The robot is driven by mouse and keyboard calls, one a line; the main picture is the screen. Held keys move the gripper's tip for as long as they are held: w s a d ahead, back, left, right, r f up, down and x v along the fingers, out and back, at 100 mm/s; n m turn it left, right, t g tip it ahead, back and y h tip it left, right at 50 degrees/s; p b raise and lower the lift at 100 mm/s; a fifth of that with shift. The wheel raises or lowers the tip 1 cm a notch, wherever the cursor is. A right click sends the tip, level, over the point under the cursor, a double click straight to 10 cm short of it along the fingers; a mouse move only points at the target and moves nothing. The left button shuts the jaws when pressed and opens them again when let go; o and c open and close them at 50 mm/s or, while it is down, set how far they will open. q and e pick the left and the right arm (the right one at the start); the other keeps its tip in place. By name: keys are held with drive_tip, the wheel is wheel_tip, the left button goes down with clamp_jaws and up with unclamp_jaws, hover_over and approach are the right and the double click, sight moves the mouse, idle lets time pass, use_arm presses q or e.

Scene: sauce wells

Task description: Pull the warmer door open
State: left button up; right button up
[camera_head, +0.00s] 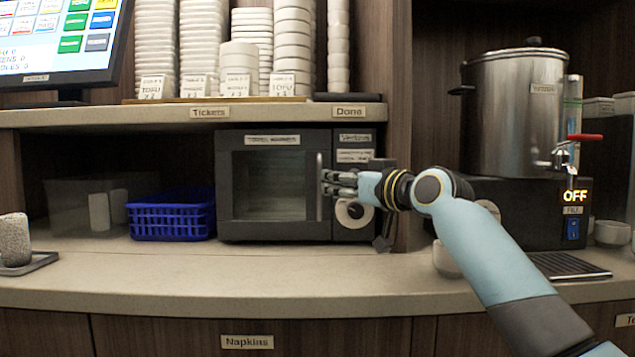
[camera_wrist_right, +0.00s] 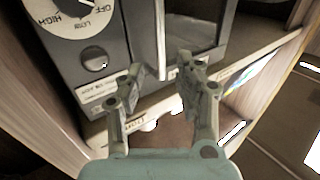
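The warmer (camera_head: 273,138) is a dark box under the shelf, with a glass-windowed door (camera_head: 270,184) that looks shut. Its upright pale handle (camera_head: 319,187) is at the door's right edge. My right gripper (camera_head: 326,183) is at the handle, coming from the right. In the right wrist view the fingers of the right gripper (camera_wrist_right: 160,76) are spread apart, with the handle (camera_wrist_right: 160,38) lying between the fingertips or just past them. I cannot tell whether they touch it. The control dial (camera_wrist_right: 85,12) also shows there. My left gripper is not in view.
A blue basket (camera_head: 172,218) and a clear bin (camera_head: 75,207) stand left of the warmer. A metal urn (camera_head: 515,110) on a dark base stands at the right. The counter (camera_head: 200,262) in front of the warmer is clear. Stacked cups fill the shelf above.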

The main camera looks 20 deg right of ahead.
sight(321, 180)
drive_tip(key=b+x, duration=0.1)
drive_tip(key=x, duration=0.5)
drive_tip(key=shift+f, duration=0.1)
drive_tip(key=shift+w+a, duration=0.15)
drive_tip(key=shift+w, duration=0.35)
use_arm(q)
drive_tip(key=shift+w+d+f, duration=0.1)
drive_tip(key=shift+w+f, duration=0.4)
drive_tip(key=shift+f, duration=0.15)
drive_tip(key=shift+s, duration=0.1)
use_arm(e)
drive_tip(key=shift+c, duration=0.2)
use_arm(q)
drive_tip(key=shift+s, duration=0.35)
use_arm(e)
clamp_jaws()
